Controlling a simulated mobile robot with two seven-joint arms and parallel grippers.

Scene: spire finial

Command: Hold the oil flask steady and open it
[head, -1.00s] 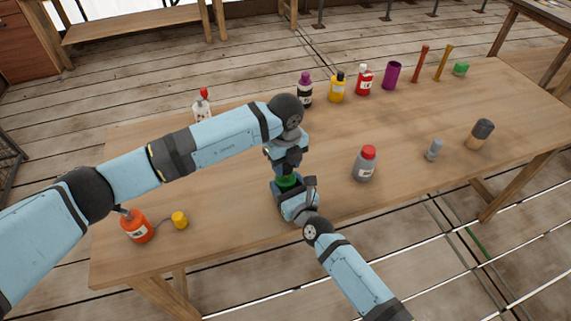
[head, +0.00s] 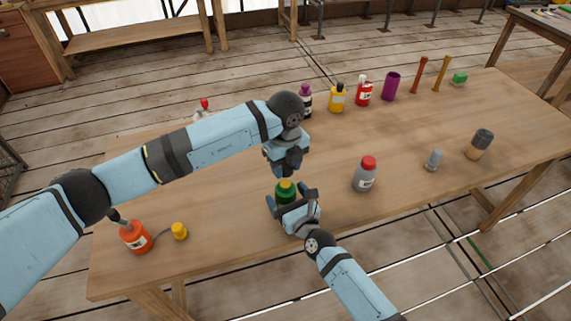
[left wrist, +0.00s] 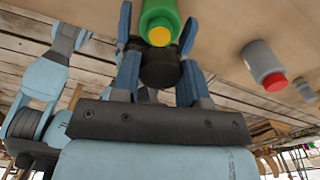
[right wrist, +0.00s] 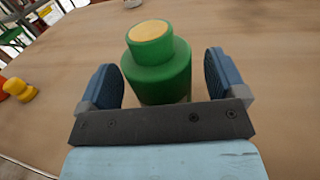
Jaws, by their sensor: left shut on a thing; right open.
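The green oil flask (head: 286,193) stands upright on the table, its pale yellow top exposed. It also shows in the right wrist view (right wrist: 158,75) and the left wrist view (left wrist: 158,12). My left gripper (head: 286,168) is above the flask, apart from it, shut on a dark round piece, apparently the flask's cap (left wrist: 160,70). My right gripper (head: 291,205) is open, with one finger on each side of the flask; the right wrist view shows gaps between the fingers and the body. The flask's lower part is partly hidden by my right gripper.
A grey bottle with a red cap (head: 364,175) stands right of the flask. An orange bottle (head: 135,237) and a yellow piece (head: 180,231) are at the left. Several bottles, including a yellow one (head: 338,98), line the far edge. The table (head: 235,222) is clear between them.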

